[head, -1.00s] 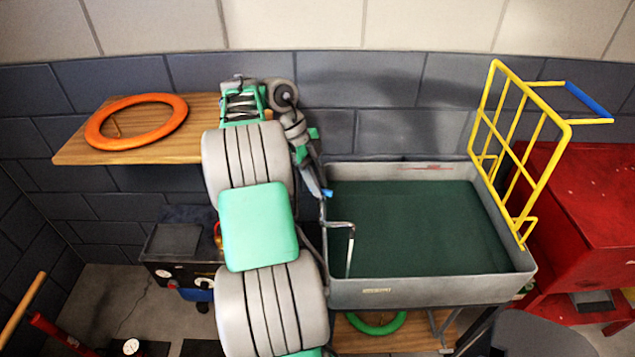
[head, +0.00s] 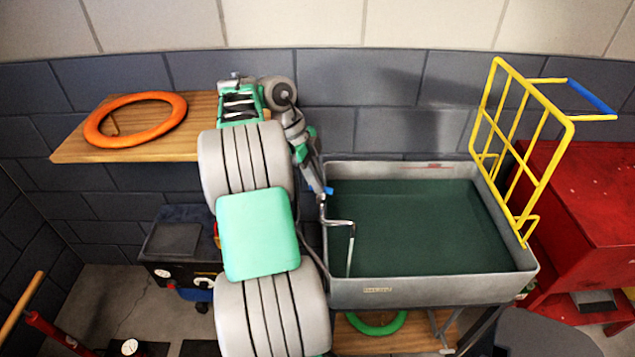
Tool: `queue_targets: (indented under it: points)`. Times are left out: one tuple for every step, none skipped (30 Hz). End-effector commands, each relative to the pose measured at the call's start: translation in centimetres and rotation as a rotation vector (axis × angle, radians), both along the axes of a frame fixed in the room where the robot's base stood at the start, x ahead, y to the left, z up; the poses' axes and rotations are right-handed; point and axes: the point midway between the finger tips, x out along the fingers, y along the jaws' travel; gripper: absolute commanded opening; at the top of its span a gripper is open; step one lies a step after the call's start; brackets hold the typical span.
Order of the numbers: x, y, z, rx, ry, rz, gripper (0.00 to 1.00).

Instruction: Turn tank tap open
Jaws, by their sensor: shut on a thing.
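The tank (head: 425,292) is a grey rectangular basin holding dark green liquid, right of my arm. A chrome spout (head: 350,240) bends over its left wall and points down into it. A small blue piece (head: 329,190), which looks like the tap's handle, shows at the tank's back left corner. My gripper (head: 322,187) reaches down from above to this blue piece and is shut on it. The fingers are very small in the view, and the exact grip is partly hidden.
A yellow rack (head: 540,150) stands on the tank's right edge, beside a red cabinet (head: 590,210). An orange ring (head: 100,140) lies on a wooden shelf (head: 70,150) at left. A black machine (head: 175,240) sits below it. A green ring (head: 376,328) shows under the tank.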

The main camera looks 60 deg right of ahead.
Motion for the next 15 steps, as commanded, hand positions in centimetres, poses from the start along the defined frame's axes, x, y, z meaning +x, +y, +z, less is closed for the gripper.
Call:
queue_targets:
  points:
    - [0.04, 0.05, -0.29, -0.002, -0.002, 0.029, 0.0]
    - [0.05, 0.07, -0.32, -0.001, -0.002, 0.048, 0.0]
    - [0.03, 0.1, -0.32, -0.002, -0.001, 0.075, 0.0]
    - [0.02, 0.12, -0.32, -0.003, -0.002, 0.097, 0.0]
    - [0.05, 0.12, -0.33, -0.003, -0.003, 0.118, 0.0]
    - [0.04, 0.17, -0.32, -0.002, -0.002, 0.147, 0.0]
    - [0.03, 0.2, -0.31, -0.003, -0.003, 0.167, 0.0]
    - [0.04, 0.2, -0.3, -0.003, -0.003, 0.189, 0.0]
    - [0.02, 0.23, -0.27, -0.003, -0.003, 0.217, 0.0]
    - [0.01, 0.24, -0.27, -0.003, -0.002, 0.235, 0.0]
    - [0.02, 0.25, -0.25, -0.003, -0.003, 0.255, 0.0]
    - [0.01, 0.29, -0.23, -0.003, -0.003, 0.28, 0.0]
    - [0.0, 0.31, -0.24, -0.003, -0.003, 0.296, 0.0]
    - [0.0, 0.32, -0.22, -0.002, -0.003, 0.312, 0.0]
    - [-0.01, 0.33, -0.18, -0.003, -0.003, 0.332, 0.0]
